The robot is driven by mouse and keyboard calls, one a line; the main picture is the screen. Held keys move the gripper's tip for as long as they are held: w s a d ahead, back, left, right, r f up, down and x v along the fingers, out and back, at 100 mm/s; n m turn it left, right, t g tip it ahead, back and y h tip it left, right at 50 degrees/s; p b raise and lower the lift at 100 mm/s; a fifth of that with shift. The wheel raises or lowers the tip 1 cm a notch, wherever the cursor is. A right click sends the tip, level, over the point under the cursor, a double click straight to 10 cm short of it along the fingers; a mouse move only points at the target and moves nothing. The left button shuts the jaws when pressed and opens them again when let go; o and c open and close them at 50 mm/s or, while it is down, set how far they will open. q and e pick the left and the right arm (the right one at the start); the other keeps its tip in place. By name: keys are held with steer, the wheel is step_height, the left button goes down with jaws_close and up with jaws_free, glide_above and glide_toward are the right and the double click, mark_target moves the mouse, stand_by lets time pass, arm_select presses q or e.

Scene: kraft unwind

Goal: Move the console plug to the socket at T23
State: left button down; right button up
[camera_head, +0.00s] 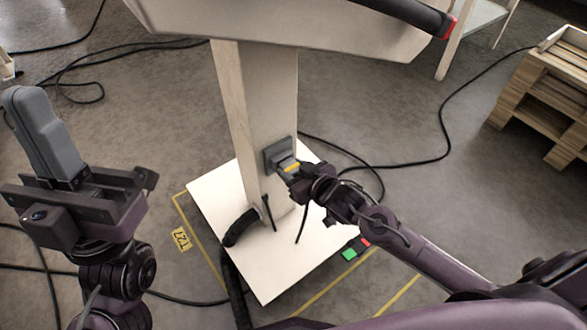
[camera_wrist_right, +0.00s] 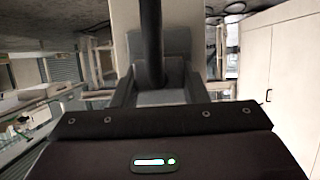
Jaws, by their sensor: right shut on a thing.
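The console plug (camera_head: 290,167), with a yellow band, is at the grey socket (camera_head: 275,155) on the face of the pale post. My right gripper (camera_head: 300,174) is shut on the plug there; I cannot tell whether the plug is fully seated. In the right wrist view a black cable (camera_wrist_right: 151,45) runs between the grey fingers, with the pale post behind. My left gripper (camera_head: 42,130) is at the far left, fingers together, pointing up and empty, away from the post. A yellow floor tag (camera_head: 181,239) lies left of the base plate, its lettering hard to read.
The post (camera_head: 262,110) stands on a white base plate (camera_head: 270,275) within yellow floor lines and carries a wide pale console (camera_head: 290,25). A thick black hose (camera_head: 238,228) bends down beside the post. Black cables (camera_head: 445,130) cross the floor. Wooden pallets (camera_head: 545,95) stand at right.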

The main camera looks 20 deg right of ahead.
steer(key=o, duration=0.3)
steer(key=c, duration=0.5)
steer(key=shift+s+d+p, duration=0.35)
steer(key=shift+s+p, duration=0.25)
steer(key=shift+s, duration=0.35)
steer(key=shift+s+d+p, duration=0.35)
steer(key=shift+s+p, duration=0.3)
steer(key=shift+s, duration=0.3)
steer(key=shift+s+d+p, duration=0.35)
steer(key=shift+s+p, duration=0.25)
steer(key=shift+s, duration=0.35)
